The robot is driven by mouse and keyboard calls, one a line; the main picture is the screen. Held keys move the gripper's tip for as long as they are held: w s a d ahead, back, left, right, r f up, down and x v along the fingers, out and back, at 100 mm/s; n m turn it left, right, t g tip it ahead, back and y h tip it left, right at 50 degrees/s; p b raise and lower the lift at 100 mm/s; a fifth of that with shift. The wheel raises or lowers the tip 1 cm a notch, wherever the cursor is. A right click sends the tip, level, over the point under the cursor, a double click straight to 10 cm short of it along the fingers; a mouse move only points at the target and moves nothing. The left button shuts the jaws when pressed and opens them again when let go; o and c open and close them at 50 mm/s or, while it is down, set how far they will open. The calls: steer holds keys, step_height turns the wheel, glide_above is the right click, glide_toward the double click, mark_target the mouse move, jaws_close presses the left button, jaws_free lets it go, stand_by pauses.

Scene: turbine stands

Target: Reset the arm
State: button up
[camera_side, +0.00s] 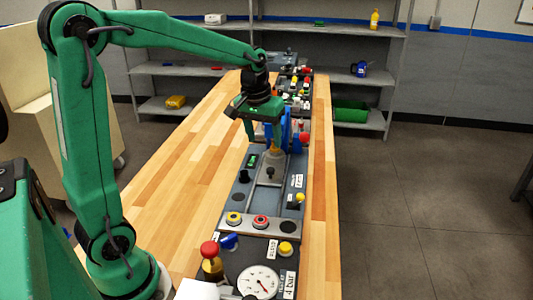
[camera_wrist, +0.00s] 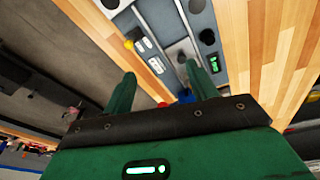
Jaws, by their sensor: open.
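My gripper (camera_wrist: 162,92) is green with two fingers that stand apart in the wrist view, with nothing between them. In the side view my gripper (camera_side: 262,122) hangs from the outstretched green arm above the line of turbine stands. A grey stand panel (camera_side: 235,192) lies below and in front of it, with a grey cone-shaped part with a tan top (camera_side: 272,160). A blue part (camera_side: 284,130) shows right beside the gripper, partly hidden by it; I cannot tell whether they touch.
The wooden table (camera_side: 190,150) has clear room left of the stands. Near the front are a red-topped knob (camera_side: 209,250), a round gauge (camera_side: 258,283) and yellow and red buttons (camera_side: 260,222). Shelves (camera_side: 180,68) with a green bin (camera_side: 350,111) stand at the back.

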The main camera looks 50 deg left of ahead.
steer(key=s+d+r+m+t, duration=0.1)
steer(key=s+d, duration=0.3)
steer(key=s, duration=0.5)
steer(key=s+d+r+m+t, duration=0.1)
steer(key=s+d+m, duration=0.3)
steer(key=s, duration=0.5)
steer(key=shift+r+m+t, duration=0.25)
steer(key=shift+m+t, duration=0.05)
steer(key=shift+t, duration=0.4)
